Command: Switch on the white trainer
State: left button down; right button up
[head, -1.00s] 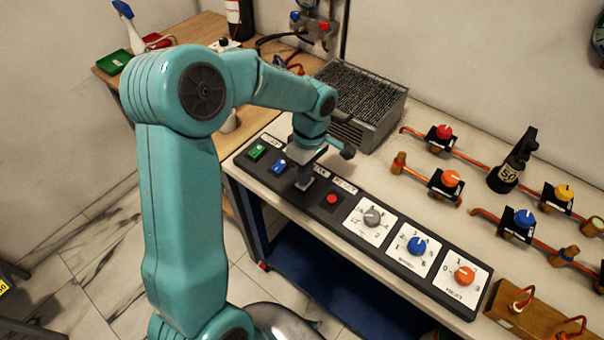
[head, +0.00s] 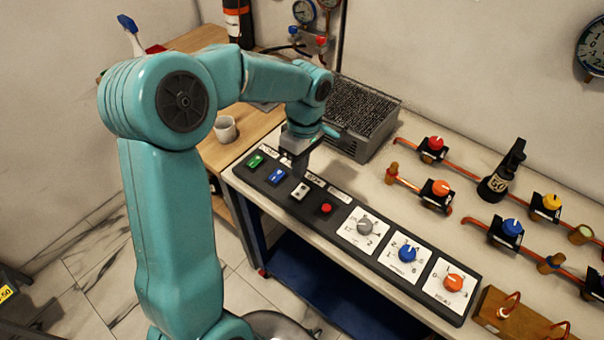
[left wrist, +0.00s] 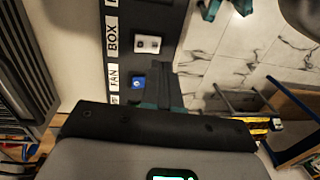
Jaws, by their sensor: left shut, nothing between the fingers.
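In the left wrist view the blue switch (left wrist: 138,82), by the FAN label, lies close to my fingers. My right gripper is not in view.
A green switch (head: 256,161) sits at the panel's left end, and grey, blue and orange dials (head: 453,282) at its right. A grey grille box (head: 366,112) stands behind my gripper. Valves on copper pipes (head: 437,191) occupy the bench to the right.

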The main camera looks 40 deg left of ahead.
pick_arm(q)
notch_tip(320, 180, up, 7)
jog(key=shift+s+f, duration=0.15)
jog(key=shift+s, duration=0.3)
dwell(0.4)
